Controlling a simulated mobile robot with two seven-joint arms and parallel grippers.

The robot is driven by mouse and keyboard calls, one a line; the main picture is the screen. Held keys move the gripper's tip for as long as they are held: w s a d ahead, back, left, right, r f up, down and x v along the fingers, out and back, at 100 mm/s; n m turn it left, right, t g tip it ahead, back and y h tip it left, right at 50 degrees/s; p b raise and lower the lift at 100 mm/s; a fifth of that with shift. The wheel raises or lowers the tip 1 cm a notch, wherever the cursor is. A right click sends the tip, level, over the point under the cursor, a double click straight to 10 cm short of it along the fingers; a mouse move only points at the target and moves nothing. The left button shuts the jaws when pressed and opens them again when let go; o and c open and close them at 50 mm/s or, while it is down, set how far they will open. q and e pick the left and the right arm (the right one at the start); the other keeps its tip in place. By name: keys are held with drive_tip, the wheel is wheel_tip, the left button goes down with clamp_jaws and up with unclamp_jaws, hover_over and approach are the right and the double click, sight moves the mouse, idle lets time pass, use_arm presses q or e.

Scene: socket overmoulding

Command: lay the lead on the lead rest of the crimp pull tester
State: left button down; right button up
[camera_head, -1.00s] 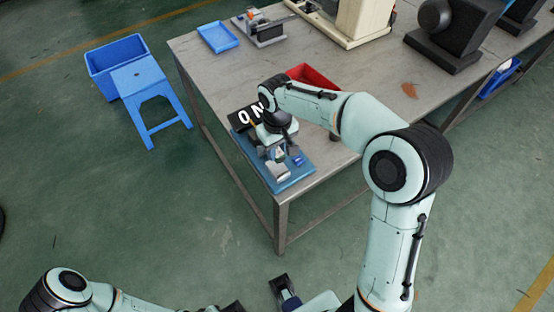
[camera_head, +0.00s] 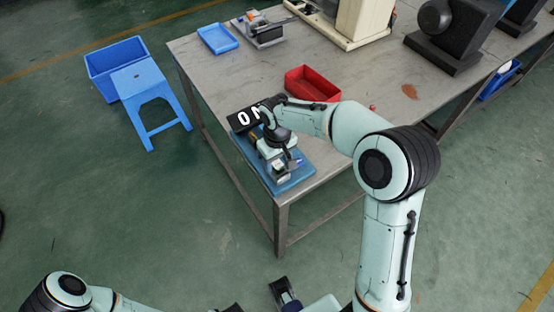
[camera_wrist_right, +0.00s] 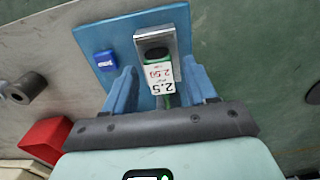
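The crimp pull tester has a blue base plate (camera_head: 297,181) at the near table corner and a black display (camera_head: 240,120) reading "0 N", partly hidden by my right arm. My right gripper (camera_head: 281,160) is over the base. In the right wrist view, its blue fingers (camera_wrist_right: 162,72) stand apart. The lead rest cannot be made out.
A red bin (camera_head: 325,90) stands behind the tester, with a small red thing (camera_head: 372,107) to its right. A blue tray (camera_head: 217,38) and other equipment (camera_head: 262,30) are at the back. A blue stool (camera_head: 150,90) stands on the floor left of the table.

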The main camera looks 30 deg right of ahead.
wheel_tip(320, 180, up, 12)
drive_tip(key=p, duration=0.2)
drive_tip(key=shift+r, duration=0.2)
drive_tip(key=shift+f, duration=0.1)
idle(0.6)
